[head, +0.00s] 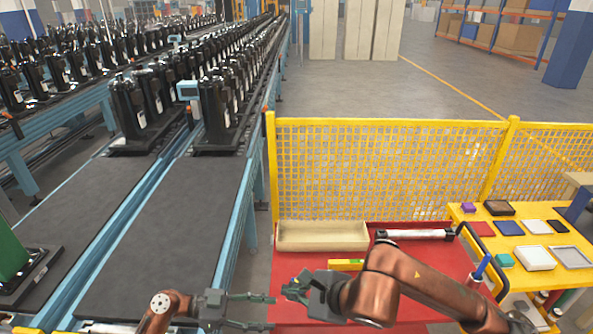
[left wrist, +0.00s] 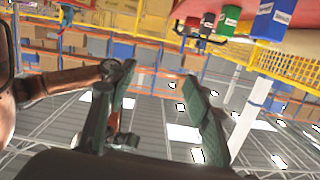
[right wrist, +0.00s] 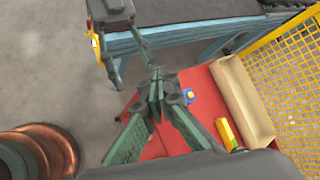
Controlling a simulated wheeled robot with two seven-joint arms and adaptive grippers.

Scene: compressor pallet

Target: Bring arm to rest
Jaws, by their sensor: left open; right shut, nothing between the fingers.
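My left gripper (head: 268,311) is at the bottom centre of the head view, beside the left end of the red table (head: 300,312). Its two fingers are spread apart with nothing between them. The left wrist view shows the same open fingers (left wrist: 160,80) against the ceiling and shelves. My right gripper (head: 288,289) is above the red table's left part, close to the left gripper and pointing left. In the right wrist view its fingers (right wrist: 157,78) meet at the tips and hold nothing.
A beige tray (head: 322,247) and a yellow item (head: 346,265) are on the red table. A yellow mesh fence (head: 390,170) stands behind it. A yellow table (head: 500,247) with several small parts is at right. Conveyors (head: 165,240) carrying black compressors (head: 215,105) run along the left.

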